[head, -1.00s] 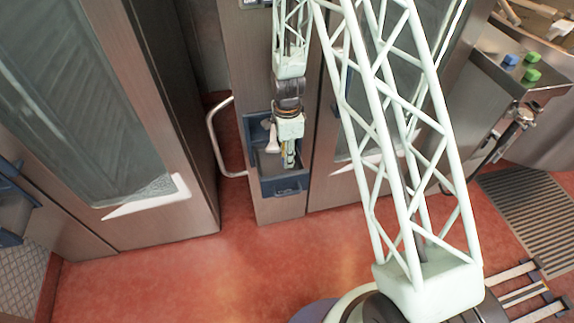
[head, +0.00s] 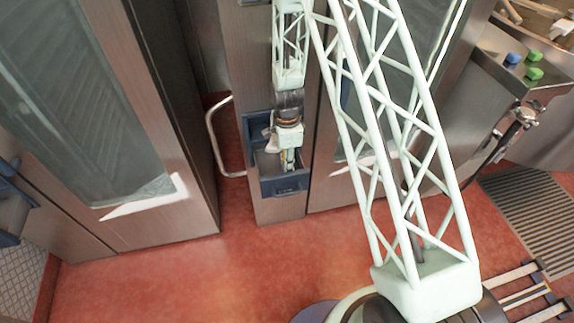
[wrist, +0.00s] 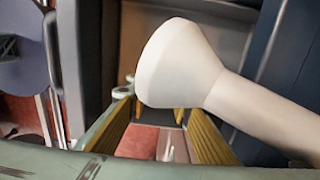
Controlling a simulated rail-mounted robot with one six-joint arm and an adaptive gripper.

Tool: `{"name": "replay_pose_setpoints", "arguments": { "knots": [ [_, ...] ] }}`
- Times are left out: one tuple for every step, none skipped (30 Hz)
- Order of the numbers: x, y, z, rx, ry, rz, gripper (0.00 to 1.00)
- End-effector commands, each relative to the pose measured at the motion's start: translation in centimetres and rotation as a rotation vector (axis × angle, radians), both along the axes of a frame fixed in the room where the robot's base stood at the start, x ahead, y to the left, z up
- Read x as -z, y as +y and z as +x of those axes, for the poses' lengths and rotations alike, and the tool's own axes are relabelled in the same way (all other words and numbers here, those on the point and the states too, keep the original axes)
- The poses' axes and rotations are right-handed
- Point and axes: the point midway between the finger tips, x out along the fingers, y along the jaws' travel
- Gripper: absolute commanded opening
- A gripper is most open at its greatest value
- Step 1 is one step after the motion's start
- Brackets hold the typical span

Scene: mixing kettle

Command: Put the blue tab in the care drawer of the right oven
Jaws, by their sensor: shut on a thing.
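My gripper (head: 289,164) is inside the open blue drawer (head: 285,188) low on the front of the right oven (head: 322,190). In the wrist view its green, yellow-lined fingers (wrist: 160,115) run down into the drawer. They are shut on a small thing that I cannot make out. A blue tab (head: 513,58) lies on a steel surface at the upper right, beside two green tabs (head: 534,66). A white flared piece (wrist: 180,65) hides much of the wrist view.
The left oven (head: 160,222) has a large glass door. A bent metal handle (head: 226,172) sticks out left of the drawer. Red floor (head: 200,270) is clear in front. A floor grate (head: 525,215) lies at the right.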

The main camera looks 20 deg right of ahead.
Motion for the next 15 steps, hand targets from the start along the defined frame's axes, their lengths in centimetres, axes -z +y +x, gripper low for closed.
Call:
{"name": "replay_pose_setpoints", "arguments": {
  "knots": [
    [0.14, 0.0, -0.01, 0.0, 0.0, 0.0, 0.1],
    [0.21, 0.0, -0.02, 0.0, 0.0, 0.0, 0.1],
    [0.29, 0.0, -0.01, 0.0, 0.0, 0.0, 0.1],
    [0.35, 0.0, -0.02, 0.0, 0.0, 0.0, 0.1],
    [0.29, 0.0, -0.02, 0.0, 0.0, 0.0, 0.22],
    [0.27, 0.0, -0.01, 0.0, 0.0, 0.0, 0.26],
    [0.26, 0.0, -0.01, 0.0, 0.0, 0.0, 0.29],
    [0.26, 0.0, -0.02, 0.0, 0.0, 0.0, 0.32],
    [0.25, 0.0, -0.02, 0.0, 0.0, 0.0, 0.34],
    [0.25, 0.0, -0.02, 0.0, 0.0, 0.0, 0.34],
    [0.25, 0.0, -0.02, 0.0, 0.0, 0.0, 0.34],
    [0.25, 0.0, -0.02, 0.0, 0.0, 0.0, 0.34],
    [0.25, 0.0, -0.02, 0.0, 0.0, 0.0, 0.34],
    [0.25, 0.0, -0.02, 0.0, 0.0, 0.0, 0.34],
    [0.25, 0.0, -0.02, 0.0, 0.0, 0.0, 0.34]
  ]
}}
